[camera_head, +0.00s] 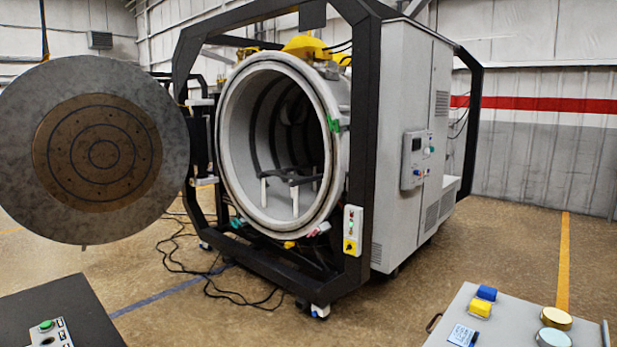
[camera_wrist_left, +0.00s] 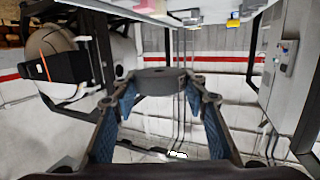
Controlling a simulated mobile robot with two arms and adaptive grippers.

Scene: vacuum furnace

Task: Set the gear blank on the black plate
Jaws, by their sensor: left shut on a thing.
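In the left wrist view, my left gripper (camera_wrist_left: 163,88) is shut on a dark grey round disc, the gear blank (camera_wrist_left: 165,79). The blank sits between the fingertips, clear of any surface that I can see there. Neither gripper shows in the head view, and my right gripper is in neither view. I cannot clearly make out a separate black plate. A dark tabletop (camera_head: 75,296) is at the lower left of the head view. Dark bars of a rack (camera_head: 292,178) show inside the open furnace chamber.
The furnace (camera_head: 283,140) stands open, its round door (camera_head: 70,185) swung left. A light grey table (camera_head: 515,318) at lower right holds yellow and blue blocks, a gold disc (camera_head: 556,318) and a silver disc (camera_head: 555,339). A button box (camera_head: 45,330) is on the dark tabletop. Cables cross the floor.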

